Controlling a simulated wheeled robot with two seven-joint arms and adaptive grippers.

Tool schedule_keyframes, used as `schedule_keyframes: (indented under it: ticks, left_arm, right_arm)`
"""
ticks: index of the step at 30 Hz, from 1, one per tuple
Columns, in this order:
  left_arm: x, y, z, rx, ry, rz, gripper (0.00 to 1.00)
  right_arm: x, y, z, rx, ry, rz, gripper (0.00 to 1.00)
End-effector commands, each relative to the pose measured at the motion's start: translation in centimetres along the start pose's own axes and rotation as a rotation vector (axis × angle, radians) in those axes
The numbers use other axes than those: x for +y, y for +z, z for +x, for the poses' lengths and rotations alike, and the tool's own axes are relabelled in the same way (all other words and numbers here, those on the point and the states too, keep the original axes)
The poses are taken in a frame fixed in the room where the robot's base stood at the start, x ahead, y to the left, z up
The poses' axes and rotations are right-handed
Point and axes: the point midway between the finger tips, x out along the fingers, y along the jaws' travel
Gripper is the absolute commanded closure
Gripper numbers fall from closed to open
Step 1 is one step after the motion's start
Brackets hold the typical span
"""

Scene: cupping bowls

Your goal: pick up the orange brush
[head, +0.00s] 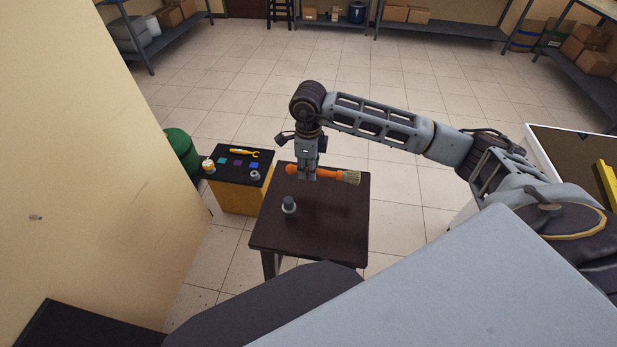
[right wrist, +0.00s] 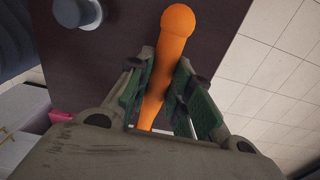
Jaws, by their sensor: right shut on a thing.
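The orange brush (head: 327,173) has an orange handle and pale bristles, which point right in the head view. My right gripper (head: 308,176) comes down from above onto its handle. In the right wrist view the two fingers of the right gripper (right wrist: 166,100) are shut on the orange brush (right wrist: 176,42), with the rounded handle end sticking out past the fingertips. The brush is over the dark table (head: 310,230); I cannot tell how far above the top it is. The bristles are hidden in the right wrist view. My left gripper is not in view.
A small grey cylindrical object (head: 289,205) stands on the table near its left edge. A yellow cabinet (head: 240,198) with a black top, a yellow wrench (head: 244,153) and small coloured items stands to the left.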

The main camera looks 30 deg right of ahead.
Motion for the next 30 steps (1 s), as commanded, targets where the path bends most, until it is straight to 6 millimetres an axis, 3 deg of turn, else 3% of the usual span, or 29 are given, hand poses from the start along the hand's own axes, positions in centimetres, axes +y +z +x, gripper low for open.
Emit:
schedule_keyframes:
  ticks: [9, 30]
  left_arm:
    - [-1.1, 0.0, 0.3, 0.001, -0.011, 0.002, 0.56]
    - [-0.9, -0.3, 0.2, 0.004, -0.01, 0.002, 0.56]
  right_arm:
    - [0.0, 0.0, -2.4, 0.0, -0.001, -0.001, 1.0]
    - [-0.3, 0.1, -2.8, -0.006, -0.003, 0.004, 1.0]
